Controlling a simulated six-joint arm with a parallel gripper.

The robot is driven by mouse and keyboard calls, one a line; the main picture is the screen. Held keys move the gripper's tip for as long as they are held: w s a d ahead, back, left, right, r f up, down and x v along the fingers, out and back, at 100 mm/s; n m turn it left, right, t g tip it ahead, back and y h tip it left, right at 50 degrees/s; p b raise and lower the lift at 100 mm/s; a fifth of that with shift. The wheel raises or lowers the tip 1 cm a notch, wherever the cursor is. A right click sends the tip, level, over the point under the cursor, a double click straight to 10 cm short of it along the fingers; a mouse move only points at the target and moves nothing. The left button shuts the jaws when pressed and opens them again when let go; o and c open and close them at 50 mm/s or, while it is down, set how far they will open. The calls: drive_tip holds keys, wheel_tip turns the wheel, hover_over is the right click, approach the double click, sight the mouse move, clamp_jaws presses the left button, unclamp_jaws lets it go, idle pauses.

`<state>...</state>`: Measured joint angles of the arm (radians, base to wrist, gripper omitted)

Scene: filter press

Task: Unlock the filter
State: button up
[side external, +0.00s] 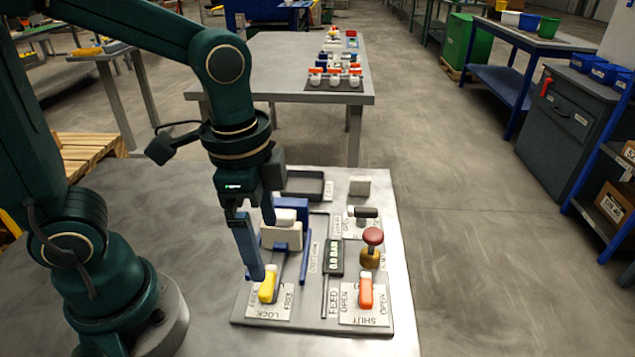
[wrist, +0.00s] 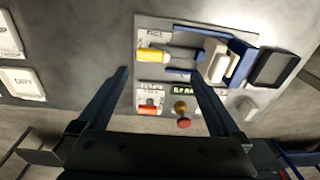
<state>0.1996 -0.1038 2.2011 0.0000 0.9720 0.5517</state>
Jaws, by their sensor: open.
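The yellow lever (side external: 268,284) stands on a plate marked LOCK and FREE at the near left corner of the panel, its handle lying toward LOCK. It also shows in the wrist view (wrist: 153,55). The blue-framed filter press (side external: 286,236) with a pale block lies behind it. My gripper (side external: 263,250) is open and empty, pointing down over the panel's left side. One blue finger appears close to the yellow lever in the side view; contact cannot be told. The wrist view shows the gripper (wrist: 160,74) with fingers wide apart.
An orange lever (side external: 365,291) stands at the panel's near right, on a plate marked SHUT and OPEN. A black tray (side external: 305,184) sits at the back. White trays (wrist: 22,83), one marked DRY, lie left in the wrist view.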

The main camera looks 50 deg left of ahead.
sight(268, 279)
drive_tip(key=shift+s+d+f+g, duration=0.15)
drive_tip(key=shift+d+f+g, duration=0.05)
drive_tip(key=shift+f, duration=0.35)
drive_tip(key=shift+s+d+f+g, duration=0.1)
drive_tip(key=shift+d+f+g, duration=0.1)
drive_tip(key=shift+f, duration=0.3)
drive_tip(key=shift+a+f, duration=0.1)
drive_tip(key=shift+f, duration=2.15)
clamp_jaws()
